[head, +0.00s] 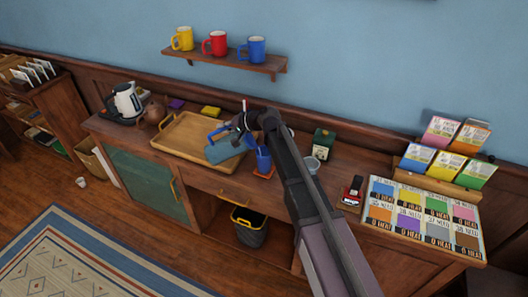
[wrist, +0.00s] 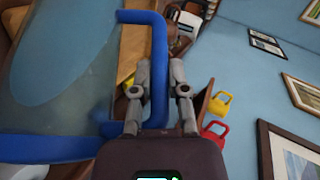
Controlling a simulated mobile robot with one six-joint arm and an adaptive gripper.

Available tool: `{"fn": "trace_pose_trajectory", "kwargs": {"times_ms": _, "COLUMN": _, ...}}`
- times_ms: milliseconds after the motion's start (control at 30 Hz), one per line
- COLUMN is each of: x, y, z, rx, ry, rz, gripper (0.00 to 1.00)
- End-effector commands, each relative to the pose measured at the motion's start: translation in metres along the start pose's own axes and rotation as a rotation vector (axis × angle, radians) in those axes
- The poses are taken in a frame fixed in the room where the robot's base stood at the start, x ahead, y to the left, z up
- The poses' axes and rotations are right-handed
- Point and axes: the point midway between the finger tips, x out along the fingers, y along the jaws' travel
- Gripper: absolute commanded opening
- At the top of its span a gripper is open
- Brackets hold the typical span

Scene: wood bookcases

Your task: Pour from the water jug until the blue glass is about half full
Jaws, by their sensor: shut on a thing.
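The water jug (head: 222,149), pale blue with a darker blue handle, is held above the right end of the wooden tray and looks tilted towards the glass. My gripper (head: 240,122) is shut on its handle. In the wrist view, the fingers of my gripper (wrist: 160,75) close around the blue handle (wrist: 158,45), with the jug's translucent body (wrist: 75,50) at left. The blue glass (head: 263,158) stands upright on an orange coaster (head: 264,173), just right of the jug. Its water level is not visible, and I cannot make out any stream.
The wooden tray (head: 172,136) lies on the sideboard, with a kettle (head: 127,101) and brown teapot (head: 153,112) to its left. A clear bowl (head: 312,165) and green box (head: 323,141) stand right of the glass. Mugs (head: 215,43) sit on a wall shelf above.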

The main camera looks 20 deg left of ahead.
Motion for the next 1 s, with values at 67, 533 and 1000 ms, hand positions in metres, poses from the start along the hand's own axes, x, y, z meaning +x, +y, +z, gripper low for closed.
{"fn": "trace_pose_trajectory", "kwargs": {"times_ms": 67, "x": -0.0005, "y": -0.0004, "z": -0.0003, "rx": 0.002, "ry": 0.0, "rz": -0.004, "gripper": 0.0}}
{"fn": "trace_pose_trajectory", "kwargs": {"times_ms": 533, "x": -0.0028, "y": -0.0016, "z": -0.0013, "rx": 0.01, "ry": 0.0, "rz": -0.022, "gripper": 0.0}}
{"fn": "trace_pose_trajectory", "kwargs": {"times_ms": 1000, "x": -0.0047, "y": -0.0022, "z": -0.002, "rx": 0.016, "ry": -0.001, "rz": -0.034, "gripper": 0.0}}
